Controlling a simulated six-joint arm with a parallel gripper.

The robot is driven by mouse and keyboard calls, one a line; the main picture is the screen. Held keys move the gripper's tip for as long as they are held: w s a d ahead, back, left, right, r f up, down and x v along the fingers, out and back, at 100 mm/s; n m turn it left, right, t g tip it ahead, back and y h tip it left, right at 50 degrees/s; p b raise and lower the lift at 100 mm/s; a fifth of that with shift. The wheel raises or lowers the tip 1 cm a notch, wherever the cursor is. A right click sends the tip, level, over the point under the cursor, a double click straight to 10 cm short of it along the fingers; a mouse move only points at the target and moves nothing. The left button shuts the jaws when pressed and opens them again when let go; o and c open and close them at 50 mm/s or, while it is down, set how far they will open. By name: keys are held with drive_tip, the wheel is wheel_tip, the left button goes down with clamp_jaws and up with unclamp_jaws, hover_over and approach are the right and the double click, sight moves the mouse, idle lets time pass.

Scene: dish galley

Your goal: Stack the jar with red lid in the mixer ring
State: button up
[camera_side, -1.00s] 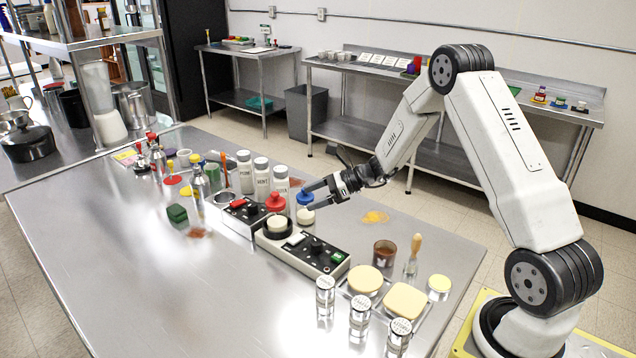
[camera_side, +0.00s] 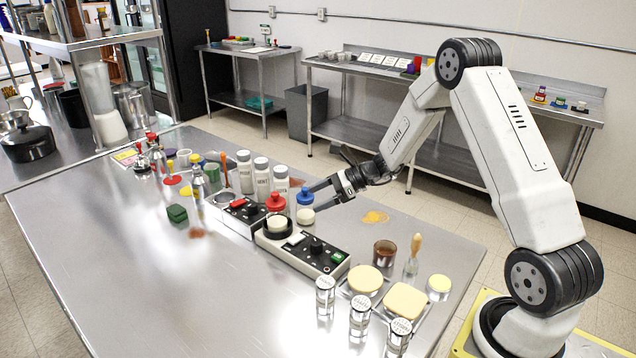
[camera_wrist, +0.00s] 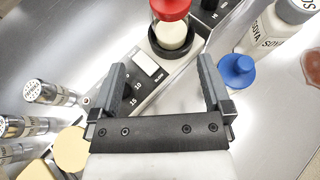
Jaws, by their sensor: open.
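The jar with red lid (camera_side: 276,204) stands upright in the black mixer ring (camera_side: 263,236) on the mixer base. In the wrist view the jar's red lid (camera_wrist: 171,9) is at the top edge, and its pale body sits inside the dark ring (camera_wrist: 152,43). My gripper (camera_side: 316,198) is open and empty, to the right of the jar and close to the blue-lidded jar in the side view. In the wrist view its two fingers (camera_wrist: 162,72) are wide apart, pointing toward the ring, with nothing between their pads.
A blue-lidded jar (camera_side: 305,212) stands right of the ring; its lid shows beside a finger in the wrist view (camera_wrist: 237,71). White labelled bottles (camera_side: 262,178) stand behind. The mixer's control panel (camera_side: 312,254) extends toward the front right. The table's left front is clear.

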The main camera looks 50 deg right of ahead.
drive_tip(key=s+a+n+g, duration=0.2)
drive_tip(key=a, duration=0.1)
drive_tip(key=s+a+n+g, duration=0.1)
drive_tip(key=a+n, duration=0.1)
drive_tip(key=shift+s+a+f+h, duration=0.1)
drive_tip(key=shift+s+f+h, duration=0.05)
drive_tip(key=shift+s+h, duration=0.2)
drive_tip(key=s+a+r+n+g+h, duration=0.1)
drive_tip(key=s+a+n+h, duration=0.2)
drive_tip(key=s+n, duration=0.5)
drive_tip(key=s+a+r+n+g+h, duration=0.1)
drive_tip(key=s+a+n+h, duration=0.3)
drive_tip(key=n, duration=1)
drive_tip(key=s+g+h, duration=0.1)
drive_tip(key=s+h, duration=0.1)
drive_tip(key=s, duration=0.2)
drive_tip(key=shift+s, duration=0.1)
